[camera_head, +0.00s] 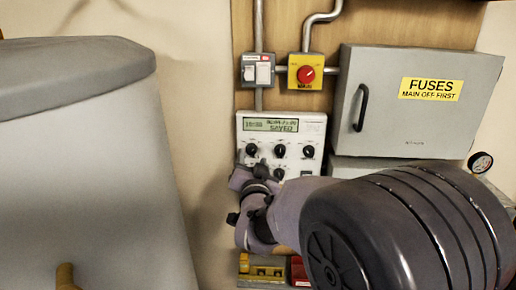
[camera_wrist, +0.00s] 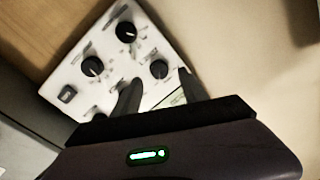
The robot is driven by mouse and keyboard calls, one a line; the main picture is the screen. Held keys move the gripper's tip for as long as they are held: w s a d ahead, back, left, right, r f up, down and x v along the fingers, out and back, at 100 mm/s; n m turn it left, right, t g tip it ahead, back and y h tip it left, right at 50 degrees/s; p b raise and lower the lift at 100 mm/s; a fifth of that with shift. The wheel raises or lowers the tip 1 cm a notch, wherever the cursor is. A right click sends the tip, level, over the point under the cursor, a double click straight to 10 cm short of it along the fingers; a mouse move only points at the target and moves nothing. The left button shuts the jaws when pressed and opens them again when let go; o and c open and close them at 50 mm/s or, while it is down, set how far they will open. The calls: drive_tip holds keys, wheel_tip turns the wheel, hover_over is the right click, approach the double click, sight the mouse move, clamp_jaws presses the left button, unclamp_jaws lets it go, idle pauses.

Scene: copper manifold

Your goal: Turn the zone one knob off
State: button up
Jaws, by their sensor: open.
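A pale control panel (camera_head: 306,126) with a lit display (camera_head: 270,125) hangs on the wooden board. Its black knobs carry markings too small to read, so I cannot tell which is zone one. The upper left knob (camera_head: 251,149), upper middle knob (camera_head: 280,151) and upper right knob (camera_head: 309,151) show above my gripper (camera_head: 259,166). In the wrist view my gripper (camera_wrist: 160,88) is open, its fingers apart in front of the panel (camera_wrist: 153,45). One knob (camera_wrist: 159,69) shows in the gap beyond the fingertips; contact is unclear. Two more knobs show beyond, and the left finger hides part of the panel.
Above the panel are a white switch (camera_head: 257,70) and a red rotary switch (camera_head: 306,74) on yellow. A grey fuse box (camera_head: 415,100) is at right, with a gauge (camera_head: 481,162) below it. A large grey tank (camera_head: 85,170) fills the left.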

sight(252, 151)
drive_tip(key=shift+w+a, duration=0.15)
drive_tip(key=shift+w, duration=1.55)
clamp_jaws()
